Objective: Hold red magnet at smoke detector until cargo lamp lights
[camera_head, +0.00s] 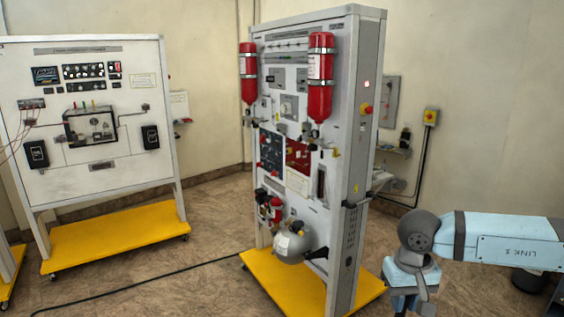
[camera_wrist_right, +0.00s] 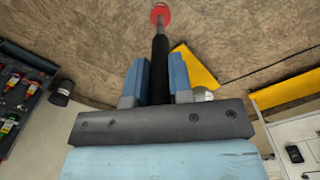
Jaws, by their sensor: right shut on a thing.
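In the right wrist view, my right gripper (camera_wrist_right: 158,80) is shut on the black handle (camera_wrist_right: 159,62) of a wand. The red magnet (camera_wrist_right: 160,13) is the red disc at its far end, with bare floor behind it. In the head view, my right arm enters from the right, and its wrist end (camera_head: 408,290) is low beside the trainer, cut off by the bottom edge. The trainer panel (camera_head: 350,70) stands upright left of it, apart from my arm. The smoke detector and cargo lamp are too small to pick out. My left gripper is not in view.
The trainer stands on a yellow base (camera_head: 285,285) and carries two red bottles (camera_head: 320,78) and a grey tank (camera_head: 292,245). A second panel (camera_head: 90,180) stands at left. A black cable (camera_head: 150,287) crosses the floor. A tool board (camera_wrist_right: 14,95) shows in the right wrist view.

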